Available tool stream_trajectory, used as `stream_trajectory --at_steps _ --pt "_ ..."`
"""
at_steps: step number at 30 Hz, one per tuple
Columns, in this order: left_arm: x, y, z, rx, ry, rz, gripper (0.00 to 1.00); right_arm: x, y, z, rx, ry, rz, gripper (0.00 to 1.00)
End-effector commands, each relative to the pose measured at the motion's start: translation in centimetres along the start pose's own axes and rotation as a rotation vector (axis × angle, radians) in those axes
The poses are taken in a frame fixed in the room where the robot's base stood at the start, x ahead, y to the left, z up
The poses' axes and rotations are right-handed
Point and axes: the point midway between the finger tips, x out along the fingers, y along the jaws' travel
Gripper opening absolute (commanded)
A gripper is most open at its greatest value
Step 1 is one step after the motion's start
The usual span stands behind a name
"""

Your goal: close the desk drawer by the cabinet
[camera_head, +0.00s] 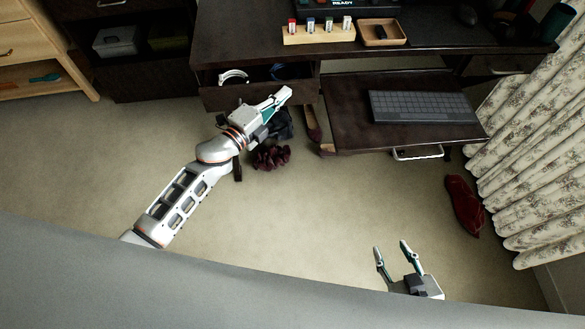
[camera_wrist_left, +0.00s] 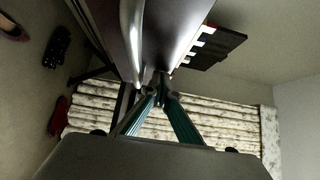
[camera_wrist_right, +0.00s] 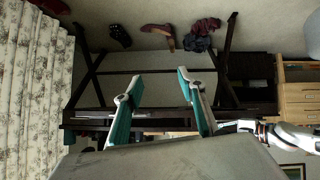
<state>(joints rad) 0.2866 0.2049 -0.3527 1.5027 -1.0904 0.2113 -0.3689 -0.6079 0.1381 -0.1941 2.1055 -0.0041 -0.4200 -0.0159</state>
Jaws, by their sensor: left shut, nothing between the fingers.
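The dark desk drawer (camera_head: 222,100) on the desk's left side, beside the dark cabinet (camera_head: 150,72), is pulled out. A white ring-shaped item (camera_head: 234,76) and something blue lie in it. My left gripper (camera_head: 285,95) is shut and empty, its tips at the drawer's front in the head view. In the left wrist view its closed tips (camera_wrist_left: 158,90) are close to a silver bar handle (camera_wrist_left: 133,35) on a dark panel; I cannot tell whether they touch. My right gripper (camera_head: 392,246) is open and empty above the floor, away from the desk.
A keyboard tray (camera_head: 345,125) with a keyboard (camera_head: 424,106) is pulled out right of the drawer. Dark red cloth (camera_head: 270,158) and shoes lie on the floor below. A red item (camera_head: 464,205) lies near the curtain (camera_head: 540,170). The middle floor is clear.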

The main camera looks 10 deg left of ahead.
Motion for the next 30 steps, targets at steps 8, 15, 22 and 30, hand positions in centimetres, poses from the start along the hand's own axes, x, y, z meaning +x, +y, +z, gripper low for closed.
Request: stream_trajectory --at_steps 8,15,22,30 --pt "3.9 0.5 4.0 0.001 0.000 0.005 0.00 0.3 0.0 -0.7 -0.008 0.019 -0.006 0.40" --pt "5.6 0.3 5.6 -0.001 0.000 0.003 0.00 0.6 0.3 -1.6 -0.019 0.040 -0.005 0.40" --pt "6.1 0.1 6.1 0.001 -0.001 0.001 0.00 0.5 0.1 -1.4 -0.017 0.035 -0.009 0.40" --pt "6.2 -0.2 6.3 0.004 -0.005 -0.002 0.00 0.5 0.1 -1.4 -0.013 0.034 -0.007 0.40"
